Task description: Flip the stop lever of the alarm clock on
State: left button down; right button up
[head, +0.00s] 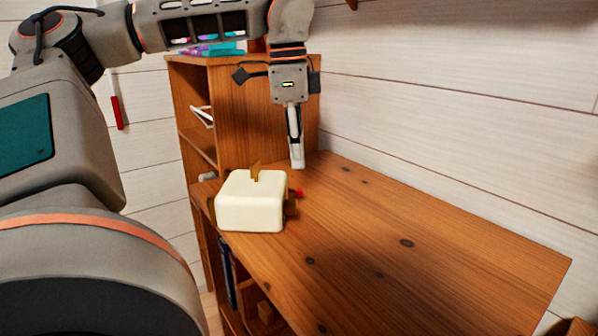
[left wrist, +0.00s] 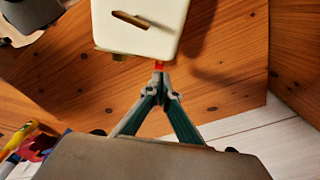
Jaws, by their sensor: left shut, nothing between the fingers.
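The alarm clock (head: 250,203) is a cream rounded block on the wooden desk top, near its left end. A flat brass lever (head: 256,170) stands up from a slot in its top. A small red tip (head: 300,192) and brown knobs (head: 291,208) stick out on its right side. My left gripper (head: 297,162) points down, shut and empty, just behind and right of the clock. In the left wrist view the closed fingertips (left wrist: 161,82) are close to the red tip (left wrist: 158,65) by the clock (left wrist: 165,30); contact is unclear. My right gripper is not in view.
The wooden desk top (head: 400,240) is clear right of the clock. A taller wooden shelf unit (head: 240,110) stands behind, against the white plank wall (head: 450,100). Several colourful items show at the lower left of the left wrist view (left wrist: 30,140).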

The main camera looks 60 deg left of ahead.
pick_arm(q)
notch_tip(320, 180, up, 8)
jog(key=shift+s+a+f, duration=0.15)
jog(key=shift+s, duration=0.1)
dwell(0.6)
